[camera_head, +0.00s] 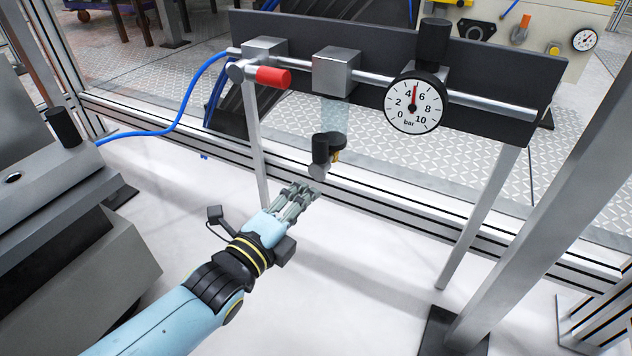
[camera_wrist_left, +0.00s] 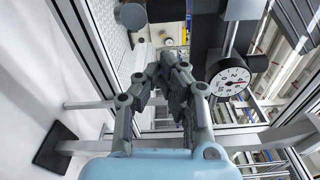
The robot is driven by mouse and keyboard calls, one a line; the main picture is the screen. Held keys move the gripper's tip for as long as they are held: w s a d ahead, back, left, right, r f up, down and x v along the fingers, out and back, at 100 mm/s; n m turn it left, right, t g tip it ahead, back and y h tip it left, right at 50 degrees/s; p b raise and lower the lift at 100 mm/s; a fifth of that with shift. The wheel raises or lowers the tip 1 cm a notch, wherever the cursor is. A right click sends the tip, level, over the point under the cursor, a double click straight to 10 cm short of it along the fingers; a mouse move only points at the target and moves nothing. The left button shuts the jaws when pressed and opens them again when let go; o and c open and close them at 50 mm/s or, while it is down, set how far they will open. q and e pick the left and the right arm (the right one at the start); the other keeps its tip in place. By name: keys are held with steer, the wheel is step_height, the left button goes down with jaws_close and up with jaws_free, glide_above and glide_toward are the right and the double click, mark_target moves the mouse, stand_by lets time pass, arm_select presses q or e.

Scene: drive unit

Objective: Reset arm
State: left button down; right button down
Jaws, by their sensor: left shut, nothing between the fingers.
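My left arm comes in from the lower left in the head view. Its left gripper (camera_head: 306,190) is shut and empty, just below the black drain fitting (camera_head: 322,152) under the clear bowl (camera_head: 335,114). Whether the fingertips touch the fitting I cannot tell. In the wrist view the left gripper (camera_wrist_left: 172,60) shows its grey fingers close together. The pressure gauge (camera_head: 414,106) hangs to the right, its needle near 5 bar; it also shows in the wrist view (camera_wrist_left: 230,77). A red-handled valve (camera_head: 272,77) is up and to the left. My right gripper is not in view.
A dark panel (camera_head: 480,75) on metal legs carries the pipe and silver blocks (camera_head: 336,70). A blue hose (camera_head: 180,118) runs left to a grey machine (camera_head: 50,180). A low metal rail (camera_head: 380,198) passes behind the gripper. The white floor (camera_head: 330,300) in front is open.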

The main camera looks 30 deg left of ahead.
arm_select(q)
steer(key=shift+s, duration=0.25)
stand_by(0.3)
